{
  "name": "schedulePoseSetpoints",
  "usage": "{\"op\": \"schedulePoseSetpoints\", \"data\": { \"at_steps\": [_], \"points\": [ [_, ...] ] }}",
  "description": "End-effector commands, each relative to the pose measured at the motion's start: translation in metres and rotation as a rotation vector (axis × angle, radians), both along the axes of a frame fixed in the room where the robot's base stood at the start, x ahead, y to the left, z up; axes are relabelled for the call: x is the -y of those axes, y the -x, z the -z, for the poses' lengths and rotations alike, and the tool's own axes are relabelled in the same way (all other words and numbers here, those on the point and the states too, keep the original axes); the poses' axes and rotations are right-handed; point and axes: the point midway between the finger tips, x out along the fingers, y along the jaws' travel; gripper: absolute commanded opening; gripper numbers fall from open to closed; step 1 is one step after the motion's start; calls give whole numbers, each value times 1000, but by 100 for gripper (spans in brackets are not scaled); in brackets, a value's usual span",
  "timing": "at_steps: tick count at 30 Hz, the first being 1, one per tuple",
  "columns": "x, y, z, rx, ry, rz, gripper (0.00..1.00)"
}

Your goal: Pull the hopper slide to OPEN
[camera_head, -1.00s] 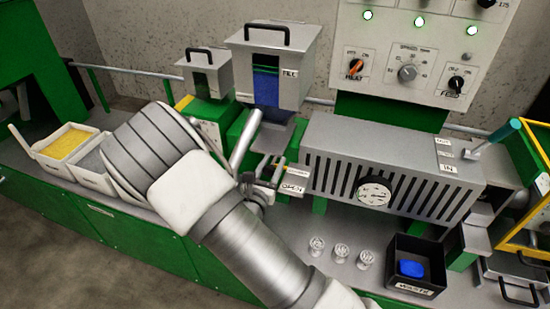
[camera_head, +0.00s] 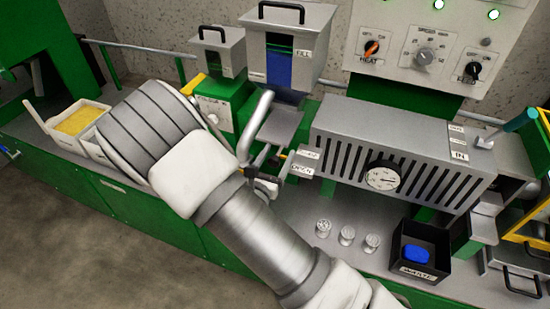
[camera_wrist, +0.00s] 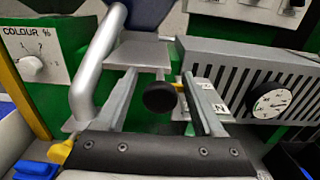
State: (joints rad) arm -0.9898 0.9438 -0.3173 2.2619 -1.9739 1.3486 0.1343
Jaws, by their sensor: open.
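The hopper (camera_head: 284,66) is a grey box with a blue-filled window and a FILL label. Below it is a grey chute plate (camera_head: 277,126), also in the wrist view (camera_wrist: 140,53). A round black knob (camera_wrist: 159,97) shows in the wrist view, with a small yellow piece (camera_wrist: 180,88) behind it, near the upper of two white labels (camera_wrist: 203,83). In the head view the lower label reads OPEN (camera_head: 302,169). My gripper (camera_wrist: 160,100) is open, its fingers either side of the knob with gaps visible. In the head view my gripper (camera_head: 273,163) partly hides the knob area.
A bent grey pipe (camera_wrist: 92,75) stands close left of my fingers. A slotted grey housing with a gauge (camera_head: 382,179) is close on the right. Several small clear cups (camera_head: 346,235) and a black WASTE bin (camera_head: 420,262) stand on the bench in front.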

Motion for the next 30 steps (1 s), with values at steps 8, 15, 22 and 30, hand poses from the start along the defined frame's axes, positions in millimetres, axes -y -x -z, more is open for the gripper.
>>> {"op": "schedulePoseSetpoints", "data": {
  "at_steps": [8, 15, 22, 30],
  "points": [
    [-13, 29, 0, -1, 0, -4, 70],
    [-36, 84, 1, -2, -1, -6, 70],
    [-55, 132, 1, -2, -1, -5, 70],
    [-66, 160, 0, -1, 0, -2, 70]
  ]
}}
